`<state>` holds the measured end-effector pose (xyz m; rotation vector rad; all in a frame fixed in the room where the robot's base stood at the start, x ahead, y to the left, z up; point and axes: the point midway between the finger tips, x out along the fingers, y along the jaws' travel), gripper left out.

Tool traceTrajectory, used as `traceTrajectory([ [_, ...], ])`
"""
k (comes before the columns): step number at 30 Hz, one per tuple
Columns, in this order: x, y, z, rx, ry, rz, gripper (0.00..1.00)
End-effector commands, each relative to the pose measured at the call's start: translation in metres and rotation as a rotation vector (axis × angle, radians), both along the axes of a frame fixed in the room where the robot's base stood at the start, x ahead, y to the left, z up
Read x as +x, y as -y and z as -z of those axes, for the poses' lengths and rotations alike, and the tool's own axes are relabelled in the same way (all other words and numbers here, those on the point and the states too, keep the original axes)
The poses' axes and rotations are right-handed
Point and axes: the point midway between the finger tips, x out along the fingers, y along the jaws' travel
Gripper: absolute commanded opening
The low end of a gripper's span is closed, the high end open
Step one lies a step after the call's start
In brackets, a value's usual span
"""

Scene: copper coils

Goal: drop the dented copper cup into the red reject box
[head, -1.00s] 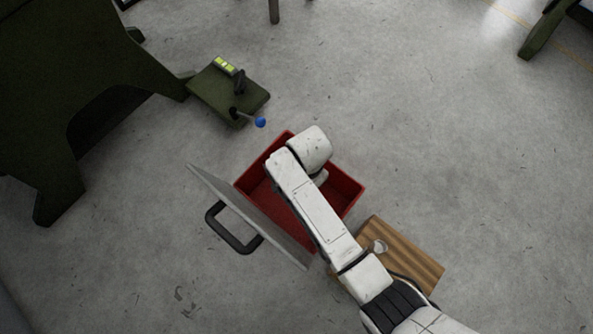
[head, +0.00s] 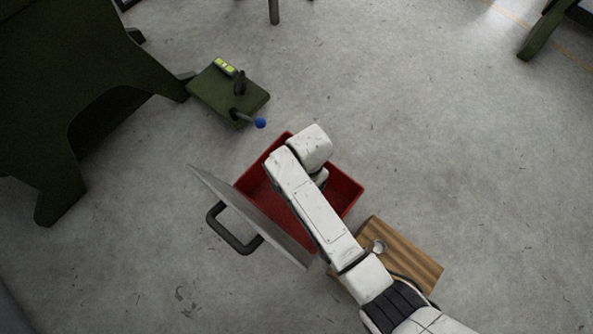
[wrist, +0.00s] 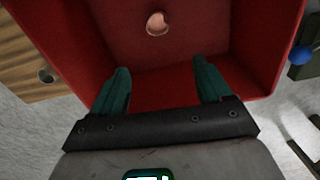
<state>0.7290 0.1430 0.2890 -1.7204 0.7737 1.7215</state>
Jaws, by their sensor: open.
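The red box (head: 345,187) stands on the floor, open at the top, partly covered by my arm in the head view. In the wrist view its red inside (wrist: 190,35) fills most of the picture. A small copper cup (wrist: 157,23) shows inside the box walls there, apart from my fingers. It is too small to make out a dent, and I cannot tell if it rests on the bottom. My gripper (wrist: 163,80) is open and empty over the box, its two teal fingers wide apart. In the head view my arm hides the gripper and cup.
A grey lid (head: 235,205) with a black handle leans along the box's left side. A wooden board (head: 415,266) with a small round metallic piece (head: 379,247) lies at lower right. A green pedestal (head: 210,92) with a blue-knobbed lever (head: 260,122) stands behind. Floor at right is clear.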

Motion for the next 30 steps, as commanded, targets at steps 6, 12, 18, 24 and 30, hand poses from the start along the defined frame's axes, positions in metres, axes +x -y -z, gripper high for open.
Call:
traceTrajectory([
  [6,0.001,0.000,-0.049,0.001,0.002,0.000,0.78],
  [12,0.000,0.000,-0.081,0.001,0.001,0.000,0.78],
  [18,0.000,0.000,-0.095,0.000,0.000,0.000,0.78],
  [24,0.000,0.000,-0.096,0.000,0.000,0.000,0.78],
  [30,0.000,0.000,-0.096,0.000,0.000,0.000,0.78],
])
